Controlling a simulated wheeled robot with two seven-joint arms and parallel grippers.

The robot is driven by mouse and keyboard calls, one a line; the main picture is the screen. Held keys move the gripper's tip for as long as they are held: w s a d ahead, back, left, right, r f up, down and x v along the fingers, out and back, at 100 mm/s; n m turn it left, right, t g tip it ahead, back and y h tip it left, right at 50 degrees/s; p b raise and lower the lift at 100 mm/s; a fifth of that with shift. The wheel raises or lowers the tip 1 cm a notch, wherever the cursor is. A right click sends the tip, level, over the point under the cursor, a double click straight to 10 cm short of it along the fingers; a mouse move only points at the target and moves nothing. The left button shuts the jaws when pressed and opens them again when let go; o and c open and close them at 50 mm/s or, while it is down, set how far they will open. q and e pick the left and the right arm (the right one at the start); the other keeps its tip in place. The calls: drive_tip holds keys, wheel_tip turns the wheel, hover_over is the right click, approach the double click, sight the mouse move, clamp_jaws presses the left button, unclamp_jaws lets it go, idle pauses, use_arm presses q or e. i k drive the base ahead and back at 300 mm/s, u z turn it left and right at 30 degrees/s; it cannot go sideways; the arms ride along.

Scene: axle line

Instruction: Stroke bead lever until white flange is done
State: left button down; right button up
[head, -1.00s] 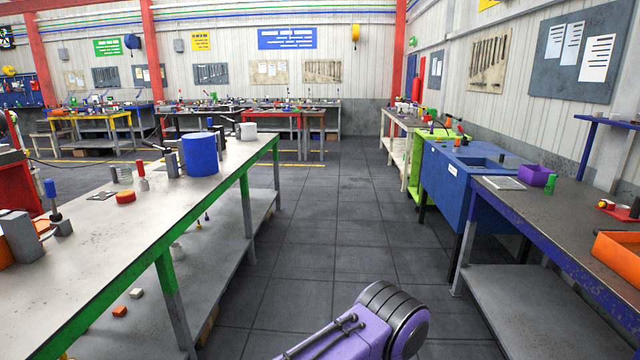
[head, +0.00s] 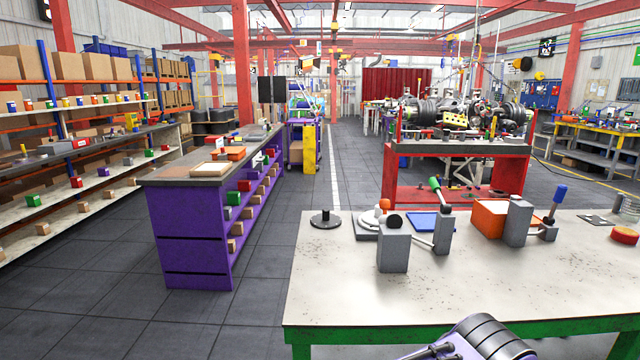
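On the pale bench (head: 340,290) at the right, a white round flange (head: 369,217) lies on a grey base, partly hidden behind a grey block with a black round face. A lever with a green handle (head: 435,186) stands beside it on a grey post. Another lever with a blue handle (head: 559,194) stands farther right, beside an orange box. I cannot tell which one is the bead lever. A dark flange (head: 325,219) lies flat to the left of the white one. Neither gripper is in view; only a purple arm link of mine shows at the bottom.
A purple cabinet (head: 190,240) with a dark top stands left of the bench, with open tiled floor (head: 270,290) between them. A red workbench (head: 460,165) stands behind. Shelving with boxes (head: 60,160) lines the far left.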

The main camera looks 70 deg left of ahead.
sight(445, 208)
drive_tip(key=u, duration=1.25)
